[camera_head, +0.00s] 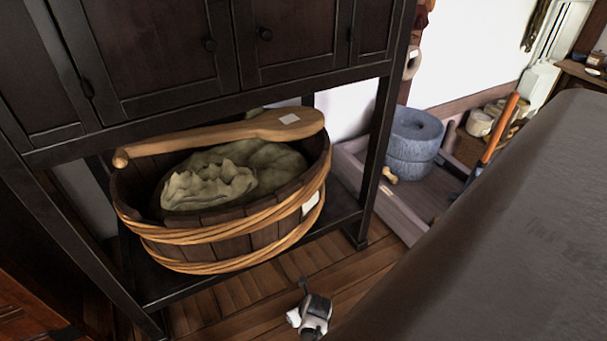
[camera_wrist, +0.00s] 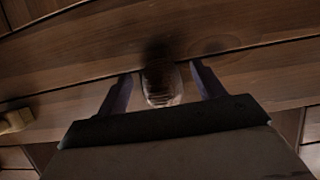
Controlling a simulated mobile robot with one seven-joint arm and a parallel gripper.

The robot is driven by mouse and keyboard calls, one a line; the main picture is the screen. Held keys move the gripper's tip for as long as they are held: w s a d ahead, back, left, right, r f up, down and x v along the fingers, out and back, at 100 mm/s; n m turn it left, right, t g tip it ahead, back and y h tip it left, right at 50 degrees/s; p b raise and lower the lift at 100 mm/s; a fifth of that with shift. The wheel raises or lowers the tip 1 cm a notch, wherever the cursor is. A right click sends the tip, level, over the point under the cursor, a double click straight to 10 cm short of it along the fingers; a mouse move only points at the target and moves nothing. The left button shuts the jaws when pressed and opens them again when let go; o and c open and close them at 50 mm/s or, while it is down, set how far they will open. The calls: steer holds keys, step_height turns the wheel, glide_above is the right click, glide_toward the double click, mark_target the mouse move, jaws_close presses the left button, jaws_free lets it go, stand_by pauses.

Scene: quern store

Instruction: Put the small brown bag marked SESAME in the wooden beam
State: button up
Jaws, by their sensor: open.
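In the wrist view my gripper (camera_wrist: 163,71) points at wooden boards, its two fingers apart. A small rounded brown object (camera_wrist: 161,86) with darker lines shows between the fingers, with a gap at each side. I cannot read any marking on it, so I cannot tell whether it is the SESAME bag. No bag marked SESAME can be made out in the head view. I cannot tell which timber is the wooden beam. The boards (camera_wrist: 75,103) in the wrist view are long and brown, with dark seams.
A wooden tub (camera_head: 230,240) holds a greenish sack (camera_head: 210,185), with a wooden paddle (camera_head: 215,137) across its top, under a dark cabinet (camera_head: 160,60). Grey quern stones (camera_head: 412,145) stand at the back. A large dark surface (camera_head: 500,240) fills the right. Some plank floor (camera_head: 240,295) is clear.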

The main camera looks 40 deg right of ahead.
steer(key=shift+c, duration=0.2)
steer(key=c, duration=1.2)
steer(key=shift+r, duration=0.15)
steer(key=shift+r, duration=9.9)
